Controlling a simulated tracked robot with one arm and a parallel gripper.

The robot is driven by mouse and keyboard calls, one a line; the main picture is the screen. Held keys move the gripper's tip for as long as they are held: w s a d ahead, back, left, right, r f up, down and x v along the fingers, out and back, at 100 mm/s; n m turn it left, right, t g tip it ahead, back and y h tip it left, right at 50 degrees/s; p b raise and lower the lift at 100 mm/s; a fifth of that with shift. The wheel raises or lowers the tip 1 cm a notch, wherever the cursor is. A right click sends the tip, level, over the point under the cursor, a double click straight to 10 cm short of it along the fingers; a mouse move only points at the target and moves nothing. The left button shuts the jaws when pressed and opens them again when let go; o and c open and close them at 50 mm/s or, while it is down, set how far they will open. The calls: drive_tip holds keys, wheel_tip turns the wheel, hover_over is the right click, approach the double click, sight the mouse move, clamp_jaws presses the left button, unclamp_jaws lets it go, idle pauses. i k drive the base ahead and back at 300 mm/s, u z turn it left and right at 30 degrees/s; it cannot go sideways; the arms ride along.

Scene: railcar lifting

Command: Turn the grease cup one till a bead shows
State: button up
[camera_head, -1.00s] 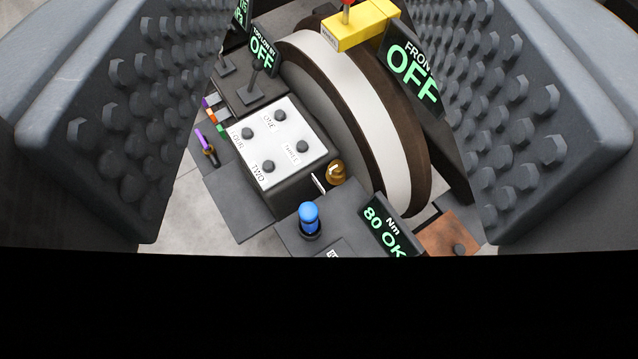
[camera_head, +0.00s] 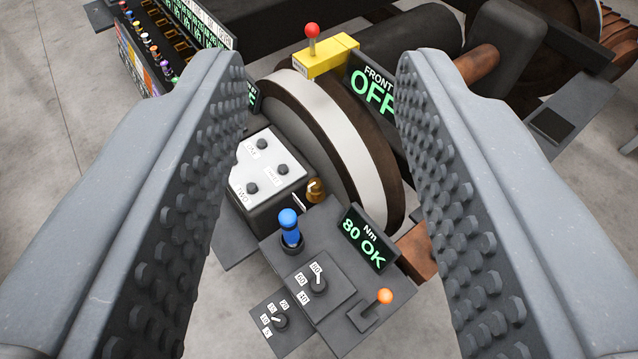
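An amber-brown rounded cup (camera_head: 316,190) sits between the white-topped box and the big wheel; I cannot read a label on it or see a bead. The white-topped box (camera_head: 268,169) carries dark round knobs with labels, among them ONE by the upper knob (camera_head: 262,143) and TWO by the lower-left knob (camera_head: 251,188). Its left corner is hidden behind my left finger. My gripper (camera_head: 320,75) is open wide, its two studded grey fingers at left and right, with nothing held between them. The cup and box lie beyond the gap between the fingers.
A wheel (camera_head: 325,110) stands behind the box, with a yellow block (camera_head: 325,55) and red-knobbed lever on top. A dark console (camera_head: 330,270) in front has a blue handle (camera_head: 289,228), an "80 OK" display (camera_head: 364,240) and an orange-knobbed lever (camera_head: 384,296).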

sight(315, 187)
drive_tip(key=i, duration=0.9)
drive_tip(key=u, duration=0.05)
